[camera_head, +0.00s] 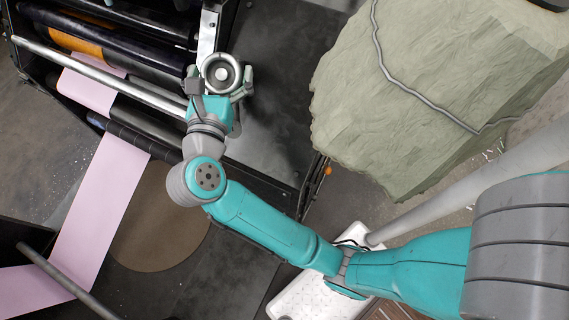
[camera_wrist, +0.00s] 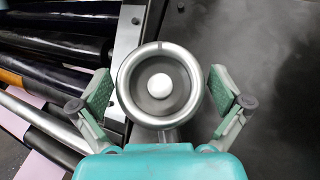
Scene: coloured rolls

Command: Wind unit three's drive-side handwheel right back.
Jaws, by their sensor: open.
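A round metal handwheel (camera_head: 221,73) with a pale hub stands at the top middle of the head view, beside a light metal plate on the printing unit. In the wrist view the handwheel (camera_wrist: 160,85) sits in the centre, with a grey rim and a white knob in its middle. My gripper (camera_head: 222,88) is at the handwheel. Its two green-padded fingers (camera_wrist: 160,100) stand apart on either side of the rim. A gap shows between each pad and the rim in the wrist view. No number is readable on the unit.
Dark rollers (camera_head: 110,50) and a silver bar (camera_head: 110,78) lie left of the handwheel. A pink paper web (camera_head: 95,205) runs down left. A large grey-green wrapped block (camera_head: 440,85) stands at right. A white perforated panel (camera_head: 315,285) lies under my arm.

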